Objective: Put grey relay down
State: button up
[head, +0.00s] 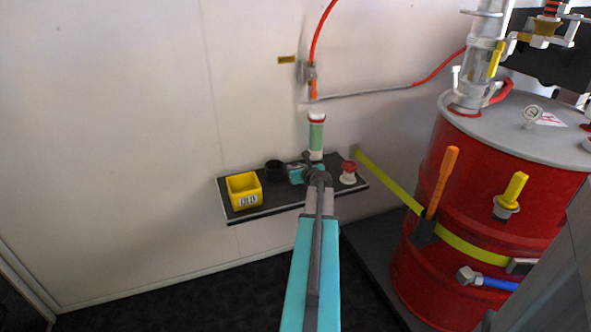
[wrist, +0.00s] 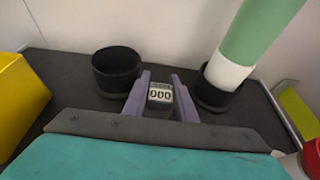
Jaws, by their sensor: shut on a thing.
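The grey relay (wrist: 160,97), a small block with a white label reading "000", is between the two purple fingers of my gripper (wrist: 160,95) in the wrist view. My gripper is shut on it, over the dark shelf (wrist: 72,82). Whether the relay touches the shelf cannot be told. In the head view my arm hides the relay, and my gripper (head: 310,172) is over the middle of the shelf (head: 283,205).
A black cup (wrist: 117,70) stands left of my gripper. A green and white cylinder (wrist: 245,50) stands in a black holder at right. A yellow bin (head: 244,190) is at the shelf's left, a red-topped item (head: 348,172) at its right. A red drum (head: 480,200) stands farther right.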

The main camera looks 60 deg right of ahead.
jog(key=shift+f, duration=0.1)
jog(key=o, duration=0.8)
jog(key=shift+c, duration=0.2)
jog(key=shift+p+v, duration=0.6)
jog(key=shift+v, duration=5.45)
